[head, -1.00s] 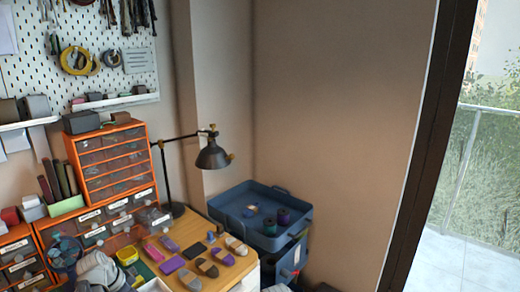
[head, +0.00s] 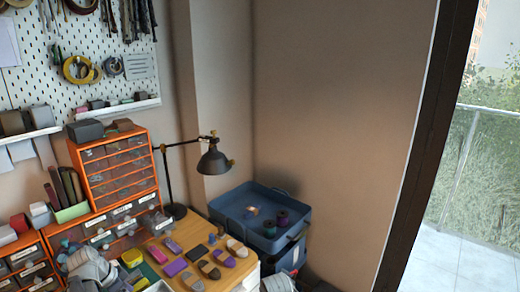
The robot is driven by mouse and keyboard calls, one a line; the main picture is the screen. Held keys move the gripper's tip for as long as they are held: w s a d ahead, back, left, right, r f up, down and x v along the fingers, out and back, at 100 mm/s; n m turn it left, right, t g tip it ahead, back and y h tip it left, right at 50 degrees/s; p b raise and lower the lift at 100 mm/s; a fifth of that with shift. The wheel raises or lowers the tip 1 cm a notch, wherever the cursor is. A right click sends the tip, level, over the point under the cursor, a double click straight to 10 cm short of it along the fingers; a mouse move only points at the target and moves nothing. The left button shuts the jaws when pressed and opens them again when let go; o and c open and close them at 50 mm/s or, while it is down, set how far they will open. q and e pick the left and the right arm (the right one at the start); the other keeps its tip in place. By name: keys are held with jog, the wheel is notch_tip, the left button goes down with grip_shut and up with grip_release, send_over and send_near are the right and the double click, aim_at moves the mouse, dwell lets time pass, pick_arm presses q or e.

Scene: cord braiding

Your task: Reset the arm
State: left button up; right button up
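A white and grey piece (head: 92,268) at the lower left of the head view looks like part of my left arm. It stands in front of the orange drawer units at the bench's left end. Another grey piece (head: 277,284) at the bottom edge, right of the bench, may be part of my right arm; too little of it shows to be sure. No gripper fingertips can be made out on either side, so neither gripper shows and what they hold is hidden.
A wooden bench (head: 226,284) carries several small purple, grey and tan pieces. A black lamp (head: 214,160) and orange drawers (head: 118,168) stand behind. A blue tray (head: 232,200) with spools is to the right. A glass door borders the far right.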

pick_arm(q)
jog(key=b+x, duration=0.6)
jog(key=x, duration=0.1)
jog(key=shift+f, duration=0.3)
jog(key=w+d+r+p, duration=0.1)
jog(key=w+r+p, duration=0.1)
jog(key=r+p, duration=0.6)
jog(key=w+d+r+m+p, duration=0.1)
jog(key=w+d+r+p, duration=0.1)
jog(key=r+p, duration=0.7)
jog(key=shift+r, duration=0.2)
